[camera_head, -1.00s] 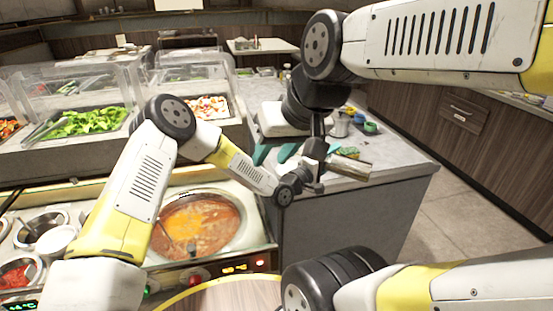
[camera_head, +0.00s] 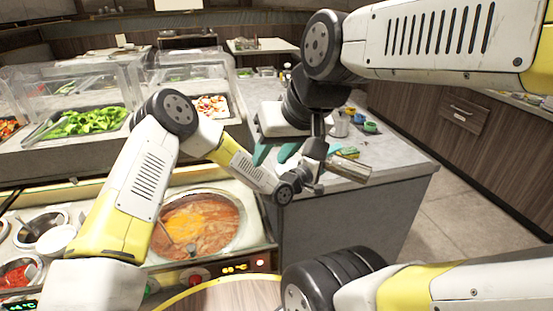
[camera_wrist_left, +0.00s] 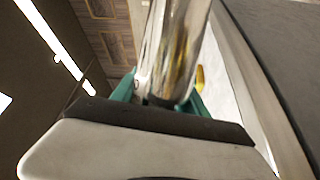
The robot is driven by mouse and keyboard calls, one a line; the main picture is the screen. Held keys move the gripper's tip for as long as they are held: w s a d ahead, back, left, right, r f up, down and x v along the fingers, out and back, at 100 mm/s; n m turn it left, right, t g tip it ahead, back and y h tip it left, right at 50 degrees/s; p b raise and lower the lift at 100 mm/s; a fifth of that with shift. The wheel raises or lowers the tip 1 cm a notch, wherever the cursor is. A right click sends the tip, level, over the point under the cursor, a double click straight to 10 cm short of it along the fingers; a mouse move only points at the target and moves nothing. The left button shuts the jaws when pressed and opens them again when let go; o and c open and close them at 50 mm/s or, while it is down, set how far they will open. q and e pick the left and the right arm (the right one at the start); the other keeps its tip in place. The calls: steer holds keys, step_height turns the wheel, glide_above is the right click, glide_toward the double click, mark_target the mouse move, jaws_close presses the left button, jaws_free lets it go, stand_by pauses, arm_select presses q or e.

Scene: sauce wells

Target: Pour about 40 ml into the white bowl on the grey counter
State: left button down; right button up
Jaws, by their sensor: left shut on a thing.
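My left gripper (camera_head: 318,166) is over the near part of the grey counter (camera_head: 385,178). It is shut on a shiny metal cylinder-shaped vessel (camera_head: 350,172), which lies nearly on its side, its far end pointing right and slightly down. The left wrist view shows the metal vessel (camera_wrist_left: 172,45) between teal fingers. My right gripper (camera_head: 275,153) is to the left of it, teal fingers apart and seemingly empty. I cannot make out a white bowl on the counter; the grippers hide part of the top. The vessel's contents are not visible.
A yellow-green sponge (camera_head: 348,152) lies behind the vessel. A metal jug (camera_head: 340,125) and small coloured cups (camera_head: 370,127) stand further back. An orange soup pot (camera_head: 200,222) sits at left, with salad trays (camera_head: 88,121) behind. Counter at right is clear.

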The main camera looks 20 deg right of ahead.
stand_by(0.8)
arm_select(q)
steer(key=shift+r+m+y, duration=0.1)
steer(key=shift+m+y, duration=0.3)
steer(key=shift+m, duration=0.7)
steer(key=shift+w+a+f+m+g+y, duration=0.1)
steer(key=shift+f+m+g+y, duration=0.1)
steer(key=shift+f, duration=0.15)
steer(key=shift+w+a+f+m+g+y, duration=0.1)
steer(key=shift+f+m, duration=0.1)
steer(key=shift+f, duration=0.15)
steer(key=r+m, duration=0.1)
steer(key=w+a+r+m+y, duration=0.1)
steer(key=m, duration=0.1)
steer(key=r+m+y+p, duration=0.1)
steer(key=shift+w+a, duration=0.35)
steer(key=shift+a, duration=0.05)
steer(key=shift+w+a+r+m+t+y+p, duration=0.15)
steer(key=shift+r+m+t+y, duration=0.15)
steer(key=shift+r+m+y, duration=0.45)
steer(key=shift+w+a+r+m+t+y+p, duration=0.15)
steer(key=shift+r+m+t+y, duration=0.2)
steer(key=shift+r+m, duration=0.75)
steer(key=shift+w+a+r+m+t+y+p, duration=0.15)
steer(key=shift+r+m+t+y, duration=0.1)
steer(key=shift+r+m+y, duration=0.55)
steer(key=shift+m, duration=0.25)
